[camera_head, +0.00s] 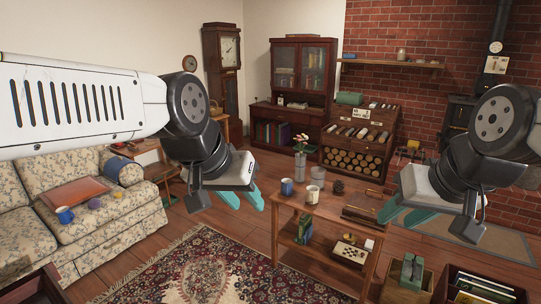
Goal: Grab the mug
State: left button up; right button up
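A blue mug (287,187) stands upright on the wooden table (325,208) in the middle of the head view. A second blue mug (64,215) sits on the floral sofa at the left. My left gripper (249,202) is raised to the left of the table mug, apart from it in the picture. Its teal fingers are spread with nothing between them. My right gripper (404,214) is to the right of the table, with its teal fingers apart and empty.
Grey cups (312,194), a flower vase (300,163) and a pine cone (339,187) share the tabletop with the mug. A wooden tray (362,217) lies at its right end. A crate (405,283) stands at the front right. A patterned rug (205,270) covers open floor at the left.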

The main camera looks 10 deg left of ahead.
aim_at(63, 214)
jog(key=i+j+u, duration=0.1)
jog(key=i+u, duration=0.3)
jog(key=i, duration=0.15)
jog(key=i+u, duration=0.4)
jog(key=i, duration=0.15)
jog(key=i+l+u, duration=0.25)
jog(key=i+u, duration=0.15)
jog(key=i+j+u, duration=0.15)
jog(key=i+u, duration=0.25)
jog(key=i, duration=0.15)
jog(key=i+u, duration=0.45)
jog(key=i+l+u, duration=0.4)
jog(key=i, duration=0.15)
jog(key=i+l+u, duration=0.25)
jog(key=i+u, duration=0.15)
jog(key=i, duration=0.15)
jog(key=i+l+u, duration=0.9)
jog(key=l+u, duration=0.25)
